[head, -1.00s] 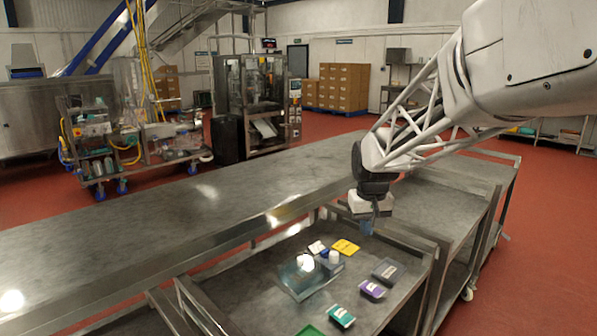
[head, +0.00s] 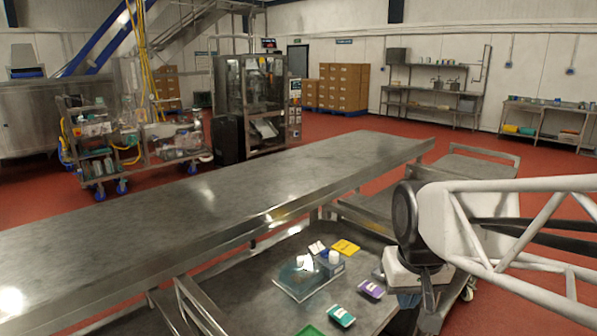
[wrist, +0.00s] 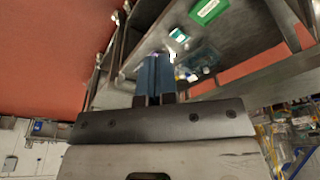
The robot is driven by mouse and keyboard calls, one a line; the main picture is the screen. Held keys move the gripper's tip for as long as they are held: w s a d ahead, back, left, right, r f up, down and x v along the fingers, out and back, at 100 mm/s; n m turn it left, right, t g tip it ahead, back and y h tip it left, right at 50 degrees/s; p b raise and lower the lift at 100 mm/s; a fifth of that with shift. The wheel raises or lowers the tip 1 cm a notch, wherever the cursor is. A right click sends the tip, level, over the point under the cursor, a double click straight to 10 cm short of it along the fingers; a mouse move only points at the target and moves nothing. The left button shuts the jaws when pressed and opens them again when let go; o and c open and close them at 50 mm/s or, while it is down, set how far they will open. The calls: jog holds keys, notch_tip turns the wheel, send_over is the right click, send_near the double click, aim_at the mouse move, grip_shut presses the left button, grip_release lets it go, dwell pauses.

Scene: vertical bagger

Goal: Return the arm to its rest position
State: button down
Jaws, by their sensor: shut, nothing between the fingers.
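My gripper (head: 418,298) is at the lower right of the head view, above the right end of the steel cart's top (head: 262,307). In the wrist view my gripper (wrist: 156,58) shows its two blue fingers together, with nothing between them. The rest of my arm runs off to the right edge of the head view. No rest position is marked in either view.
On the cart top lie a clear tray (head: 300,282), a yellow pack (head: 345,247), a purple pack (head: 370,289) and a teal pack (head: 341,316). A long steel table (head: 220,210) stands behind. Red floor (head: 480,145) is open at the right.

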jog(key=s+f, duration=0.2)
jog(key=s, duration=0.7)
jog(key=shift+d+f, duration=0.15)
jog(key=shift+f, duration=0.2)
